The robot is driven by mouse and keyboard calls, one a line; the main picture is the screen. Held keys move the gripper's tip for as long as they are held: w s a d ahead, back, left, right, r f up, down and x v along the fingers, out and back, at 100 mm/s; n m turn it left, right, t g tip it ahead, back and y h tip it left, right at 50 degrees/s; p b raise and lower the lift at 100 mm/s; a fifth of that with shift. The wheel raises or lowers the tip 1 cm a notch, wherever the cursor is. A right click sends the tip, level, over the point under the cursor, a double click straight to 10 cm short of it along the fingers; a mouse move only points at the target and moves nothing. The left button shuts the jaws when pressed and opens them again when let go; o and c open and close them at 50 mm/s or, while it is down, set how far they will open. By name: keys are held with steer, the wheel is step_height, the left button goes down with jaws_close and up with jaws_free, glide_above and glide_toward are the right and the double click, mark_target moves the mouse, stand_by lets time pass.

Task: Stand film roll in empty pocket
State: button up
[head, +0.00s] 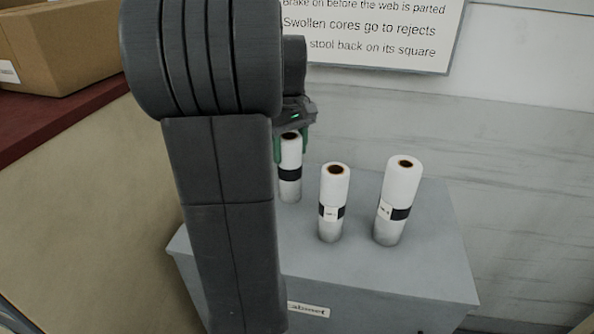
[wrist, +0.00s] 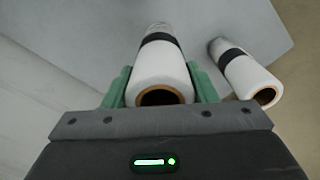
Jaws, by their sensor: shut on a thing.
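A white film roll (head: 290,184) with a black band and a brown core stands upright at the back of the grey cabinet top. My gripper (head: 291,150) has its green fingers shut on the upper part of this roll. In the wrist view the held film roll (wrist: 162,82) lies between the fingers of my gripper (wrist: 160,90), its open core facing the camera. I cannot tell whether its lower end touches the cabinet top. No pocket shows in either view.
Two more white rolls, a middle one (head: 333,190) and a right one (head: 400,190), stand on the grey cabinet (head: 425,275). One other roll (wrist: 243,72) shows in the wrist view. A cardboard box (head: 75,40) sits on a red-brown surface at left. A wall stands behind.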

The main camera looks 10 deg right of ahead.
mark_target(290, 166)
steer(key=shift+w+f, duration=0.1)
steer(key=shift+f, duration=2.5)
steer(key=o, duration=1.5)
